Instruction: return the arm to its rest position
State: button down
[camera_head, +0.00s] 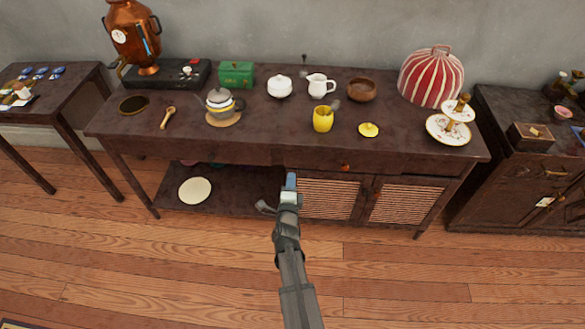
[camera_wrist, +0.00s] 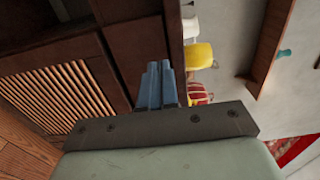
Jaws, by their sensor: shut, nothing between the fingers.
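My gripper (camera_head: 291,181) is in front of the dark sideboard (camera_head: 260,148), near its front edge and below the tabletop in the head view. In the wrist view my gripper (camera_wrist: 163,68) has its blue fingers close together, with nothing between them. Beside the fingers, the wrist view shows the slatted door (camera_wrist: 48,95) of the sideboard. My arm (camera_head: 290,255) extends up from the bottom of the head view over the wooden floor.
On the sideboard stand a teapot (camera_head: 220,101), a yellow cup (camera_head: 323,122), a yellow lid (camera_head: 369,130), a white pitcher (camera_head: 317,88), a striped cosy (camera_head: 431,77) and a tiered stand (camera_head: 447,131). Side tables flank it. The floor (camera_head: 400,280) in front is clear.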

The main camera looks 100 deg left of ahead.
jog(key=d, duration=0.3)
jog(key=shift+d, duration=0.15)
